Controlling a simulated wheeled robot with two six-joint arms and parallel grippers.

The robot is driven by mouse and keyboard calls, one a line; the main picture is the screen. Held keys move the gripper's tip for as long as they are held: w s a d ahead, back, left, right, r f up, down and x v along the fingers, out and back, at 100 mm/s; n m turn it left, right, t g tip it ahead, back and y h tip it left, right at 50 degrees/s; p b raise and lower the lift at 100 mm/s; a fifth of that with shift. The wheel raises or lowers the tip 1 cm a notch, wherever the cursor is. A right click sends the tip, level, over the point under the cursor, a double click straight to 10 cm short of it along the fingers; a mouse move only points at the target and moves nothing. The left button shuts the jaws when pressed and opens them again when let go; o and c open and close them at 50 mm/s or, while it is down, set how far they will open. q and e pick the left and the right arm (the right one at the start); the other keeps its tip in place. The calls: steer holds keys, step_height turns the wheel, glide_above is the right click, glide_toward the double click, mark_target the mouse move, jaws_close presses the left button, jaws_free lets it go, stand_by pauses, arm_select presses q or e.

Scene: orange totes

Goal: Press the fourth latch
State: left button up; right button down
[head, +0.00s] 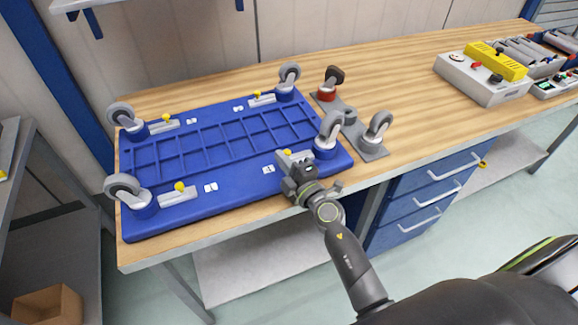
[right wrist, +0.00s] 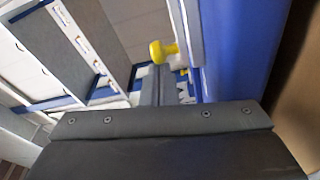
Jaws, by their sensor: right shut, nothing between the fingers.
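A blue dolly base (head: 205,145) lies upside down on the wooden workbench, with a grey caster wheel at each corner. Beside each wheel is a grey latch with a yellow knob. The near right latch (head: 296,157) is partly hidden behind my right gripper (head: 294,172), which is shut and empty. In the right wrist view, a yellow knob (right wrist: 163,52) shows right at the tip of the shut fingers (right wrist: 157,85). I cannot tell whether they touch it. My left gripper is not in view.
A control box (head: 482,80) and a yellow case (head: 497,60) are further right. Blue drawers (head: 425,195) hang below the bench. The bench middle is clear.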

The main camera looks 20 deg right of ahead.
stand_by(0.3)
steer(key=shift+d, duration=1.1)
